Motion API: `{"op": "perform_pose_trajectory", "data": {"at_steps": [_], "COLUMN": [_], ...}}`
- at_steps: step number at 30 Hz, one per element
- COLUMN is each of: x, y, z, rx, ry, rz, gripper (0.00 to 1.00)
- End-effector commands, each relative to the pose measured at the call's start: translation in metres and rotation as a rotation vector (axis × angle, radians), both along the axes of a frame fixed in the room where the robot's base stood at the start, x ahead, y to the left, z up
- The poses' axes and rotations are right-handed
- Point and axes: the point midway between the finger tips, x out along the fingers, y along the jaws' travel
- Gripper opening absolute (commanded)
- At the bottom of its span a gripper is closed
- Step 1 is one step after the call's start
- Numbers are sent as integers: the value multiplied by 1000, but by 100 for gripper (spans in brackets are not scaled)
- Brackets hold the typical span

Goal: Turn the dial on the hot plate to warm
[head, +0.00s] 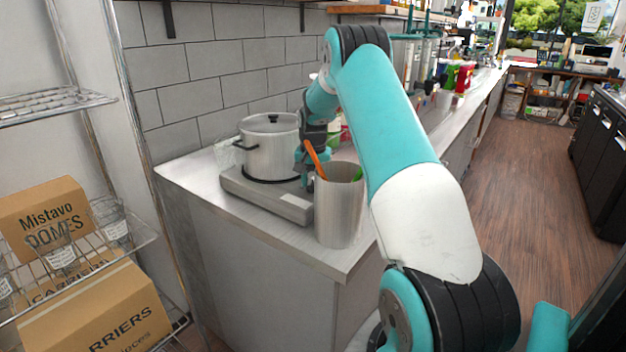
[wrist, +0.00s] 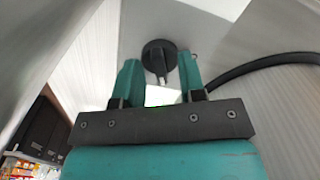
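The hot plate (head: 272,198) is a flat silver unit on the counter, with a lidded silver pot (head: 268,150) on it. Its dial (wrist: 158,57) is a round black knob on the plate's grey front face in the wrist view. My gripper (wrist: 160,75) has two teal fingers standing apart, one on each side of the dial's lower part. The fingers look open; I cannot tell whether either touches the knob. In the head view my gripper (head: 308,160) is at the hot plate's right side, partly hidden behind the utensil container. The dial's markings are not readable.
A tall metal container (head: 338,212) with orange and green utensils stands near the counter edge, close to my arm. A black cable (wrist: 262,64) runs right of the dial. A wire rack (head: 70,262) with boxes stands at the left. The floor (head: 530,190) at right is clear.

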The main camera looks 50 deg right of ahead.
Motion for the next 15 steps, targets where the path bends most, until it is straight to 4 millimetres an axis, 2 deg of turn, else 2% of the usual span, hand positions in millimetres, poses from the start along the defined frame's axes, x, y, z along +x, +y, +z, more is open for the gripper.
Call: {"op": "perform_pose_trajectory", "data": {"at_steps": [1,3,6,11,15], "x": [0,0,0,0,0], "y": [0,0,0,0,0], "z": [0,0,0,1,1], "rx": [0,0,0,0,0], "ry": [0,0,0,0,0], "rz": [0,0,0,-12,-101], "gripper": [35,19,0,0,0]}}
